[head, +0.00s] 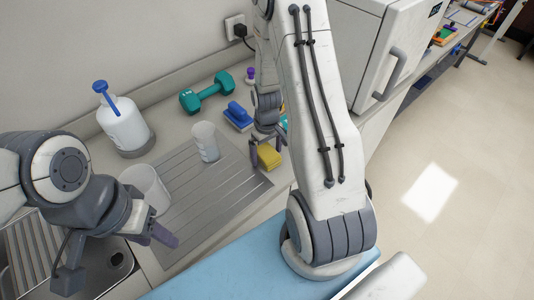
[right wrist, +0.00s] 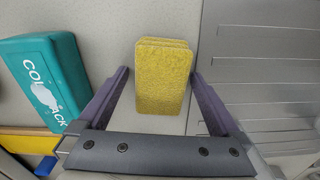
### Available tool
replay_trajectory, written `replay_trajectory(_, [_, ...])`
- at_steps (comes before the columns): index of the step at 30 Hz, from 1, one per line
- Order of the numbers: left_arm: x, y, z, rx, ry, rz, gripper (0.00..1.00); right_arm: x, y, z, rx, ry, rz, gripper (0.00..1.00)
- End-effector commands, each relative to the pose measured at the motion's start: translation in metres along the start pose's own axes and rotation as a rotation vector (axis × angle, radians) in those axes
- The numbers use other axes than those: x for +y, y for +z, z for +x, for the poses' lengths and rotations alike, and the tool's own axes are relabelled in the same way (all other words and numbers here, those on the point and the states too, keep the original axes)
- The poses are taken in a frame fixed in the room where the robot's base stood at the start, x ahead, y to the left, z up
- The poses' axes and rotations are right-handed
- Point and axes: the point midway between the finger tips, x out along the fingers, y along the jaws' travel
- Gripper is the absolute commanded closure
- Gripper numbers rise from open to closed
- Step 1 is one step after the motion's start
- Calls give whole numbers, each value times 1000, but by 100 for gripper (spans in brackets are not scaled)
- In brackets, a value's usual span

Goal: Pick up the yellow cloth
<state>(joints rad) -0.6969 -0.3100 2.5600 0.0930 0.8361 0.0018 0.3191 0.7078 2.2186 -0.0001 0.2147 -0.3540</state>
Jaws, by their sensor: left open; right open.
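The yellow cloth (head: 269,157) is a small folded pad on the counter beside the ribbed metal drainboard. In the right wrist view the cloth (right wrist: 163,65) lies between the two fingers of my right gripper (right wrist: 160,84), with a gap on each side. In the head view my right gripper (head: 267,141) points down at the cloth, open and empty. My left gripper (head: 155,222) is open and empty over the near end of the drainboard, well left of the cloth.
A teal cold pack (right wrist: 42,80) lies left of the cloth in the wrist view. A white cabinet (head: 385,45) stands behind.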

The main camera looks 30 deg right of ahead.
Motion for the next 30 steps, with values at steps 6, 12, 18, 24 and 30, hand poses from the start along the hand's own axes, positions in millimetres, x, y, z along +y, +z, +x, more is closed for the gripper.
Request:
replay_trajectory(6, [0,0,0,0,0,0,50,0,0,0,0,0,0,23])
replay_trajectory(12, [0,0,0,0,0,0,50,0,0,0,0,0,0,80])
replay_trajectory(18, [0,0,0,0,0,0,50,0,0,-1,0,0,0,80])
replay_trajectory(24, [0,0,4,0,0,0,50,0,-1,-10,3,1,0,80])
replay_trajectory(30, [-1,1,12,0,0,1,50,1,-2,-39,8,3,0,80])
